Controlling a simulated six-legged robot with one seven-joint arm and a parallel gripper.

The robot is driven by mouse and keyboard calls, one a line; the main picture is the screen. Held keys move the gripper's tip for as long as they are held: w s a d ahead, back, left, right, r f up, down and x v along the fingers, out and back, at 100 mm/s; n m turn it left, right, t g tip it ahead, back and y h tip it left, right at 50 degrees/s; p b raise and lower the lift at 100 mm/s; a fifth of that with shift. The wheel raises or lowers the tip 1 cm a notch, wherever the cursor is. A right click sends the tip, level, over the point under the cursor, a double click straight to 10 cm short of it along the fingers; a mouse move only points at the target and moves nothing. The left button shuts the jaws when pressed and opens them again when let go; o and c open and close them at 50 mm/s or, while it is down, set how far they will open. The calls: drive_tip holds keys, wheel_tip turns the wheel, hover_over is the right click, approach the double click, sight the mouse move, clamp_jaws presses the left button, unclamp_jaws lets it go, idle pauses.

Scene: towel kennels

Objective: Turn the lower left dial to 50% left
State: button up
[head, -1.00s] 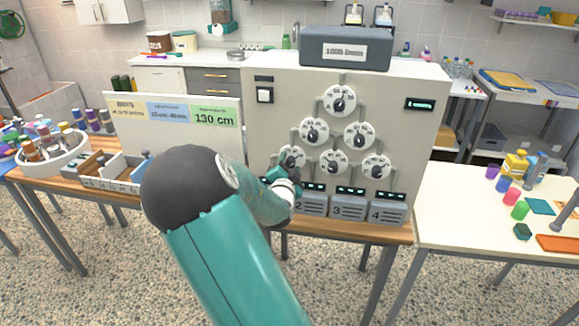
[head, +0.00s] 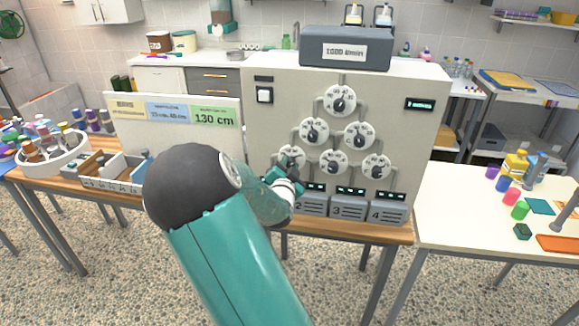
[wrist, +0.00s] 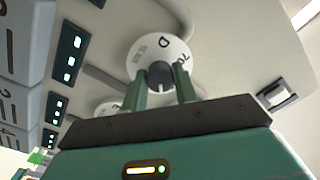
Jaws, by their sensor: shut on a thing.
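The lower left dial (head: 290,153) is a white disc with a dark knob, at the left end of the bottom row on the upright grey panel. In the head view my gripper (head: 281,175) is at this dial and covers part of it. In the wrist view the dial (wrist: 178,52) faces me, and its dark knob (wrist: 160,75) sits between the two green fingers of my gripper (wrist: 161,90). The gripper is shut on the knob. Only parts of the dial's markings show, and the setting cannot be read.
Other dials, such as the top one (head: 341,100), stand above and to the right on the panel (head: 395,85). Small green displays (head: 351,191) and numbered grey boxes (head: 348,207) are below. A white sign board (head: 180,115) stands left of the panel.

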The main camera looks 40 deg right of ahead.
drive_tip(key=n, duration=0.7)
drive_tip(key=shift+g, duration=0.3)
drive_tip(key=n, duration=0.6)
idle(0.4)
drive_tip(key=o, duration=1)
drive_tip(key=shift+c, duration=0.2)
drive_tip(key=v, duration=1.4)
